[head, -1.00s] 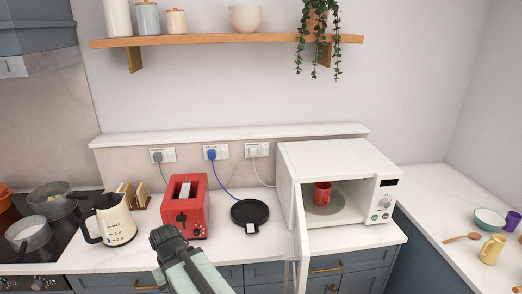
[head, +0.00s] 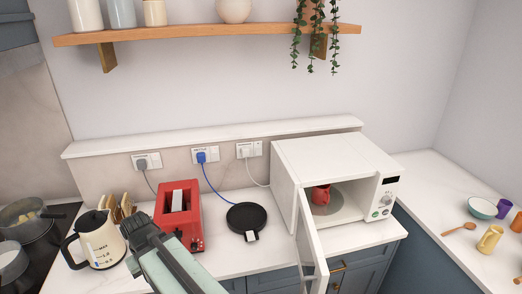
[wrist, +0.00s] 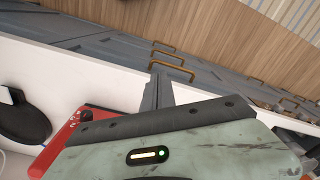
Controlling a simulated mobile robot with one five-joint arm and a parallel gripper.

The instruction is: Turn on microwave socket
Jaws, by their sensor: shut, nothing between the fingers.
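Three wall sockets sit below the ledge. The right socket (head: 249,150) holds a white plug, and its white cable runs down towards the microwave (head: 335,165). The middle socket (head: 205,156) holds a blue plug, and the left socket (head: 146,162) a grey one. The switch positions are too small to tell. The microwave's door stands open, with a red mug (head: 321,194) inside. My gripper (head: 140,228) is in front of the red toaster, left of and below the right socket, well apart from it. In the wrist view my gripper (wrist: 157,90) is shut and empty.
The red toaster (head: 178,215), cream kettle (head: 98,240) and black round pad (head: 246,217) stand on the counter below the sockets. The open microwave door (head: 310,240) juts forward. A white ledge (head: 220,136) runs above the sockets.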

